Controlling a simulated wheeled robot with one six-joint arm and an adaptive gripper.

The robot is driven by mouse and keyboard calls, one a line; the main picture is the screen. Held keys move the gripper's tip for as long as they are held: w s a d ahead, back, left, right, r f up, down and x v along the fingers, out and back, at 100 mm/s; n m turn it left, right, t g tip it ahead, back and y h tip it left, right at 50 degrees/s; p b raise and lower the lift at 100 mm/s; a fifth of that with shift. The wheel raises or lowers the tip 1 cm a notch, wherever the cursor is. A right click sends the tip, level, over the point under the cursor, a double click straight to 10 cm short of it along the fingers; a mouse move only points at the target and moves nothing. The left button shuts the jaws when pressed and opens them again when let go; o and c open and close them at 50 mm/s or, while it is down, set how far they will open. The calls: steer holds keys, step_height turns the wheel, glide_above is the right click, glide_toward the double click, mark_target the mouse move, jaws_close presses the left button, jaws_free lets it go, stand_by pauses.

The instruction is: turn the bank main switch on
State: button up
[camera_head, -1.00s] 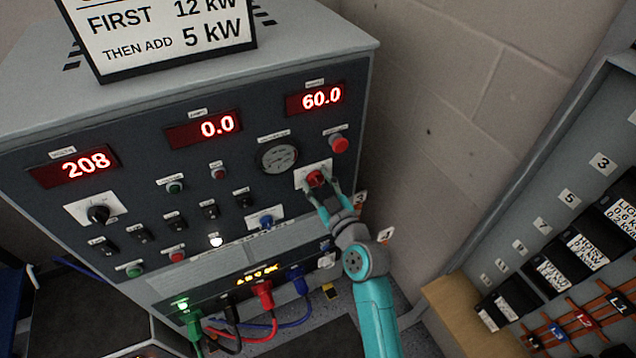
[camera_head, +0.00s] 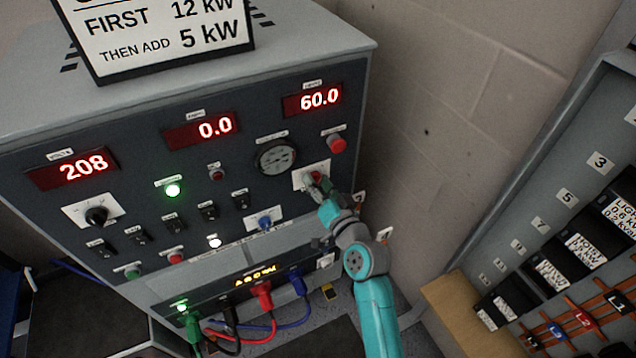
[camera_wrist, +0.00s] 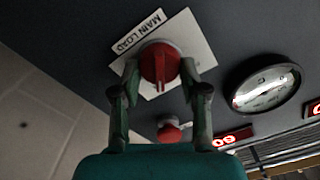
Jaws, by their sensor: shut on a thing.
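The red rotary switch (camera_wrist: 160,66) labelled MAIN LOAD sits on a white plate at the right of the panel. In the head view the switch (camera_head: 316,177) is partly hidden by my gripper. My gripper (camera_wrist: 160,80) is shut on the red knob, with one finger on each side of it in the wrist view. In the head view my gripper (camera_head: 317,184) reaches the panel from below right. A green lamp (camera_head: 172,190) on the panel is lit.
The dark panel carries red displays (camera_head: 201,130) reading 208, 0.0 and 60.0. A round gauge (camera_head: 276,158) and a red button (camera_head: 336,143) are close to my gripper. Coloured cables (camera_head: 265,298) plug in below. A breaker cabinet (camera_head: 560,150) stands at the right.

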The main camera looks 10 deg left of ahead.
steer(key=shift+m, duration=1)
steer(key=o, duration=1.1)
steer(key=shift+d, duration=0.1)
steer(key=v, duration=1.2)
steer(key=shift+f, duration=0.15)
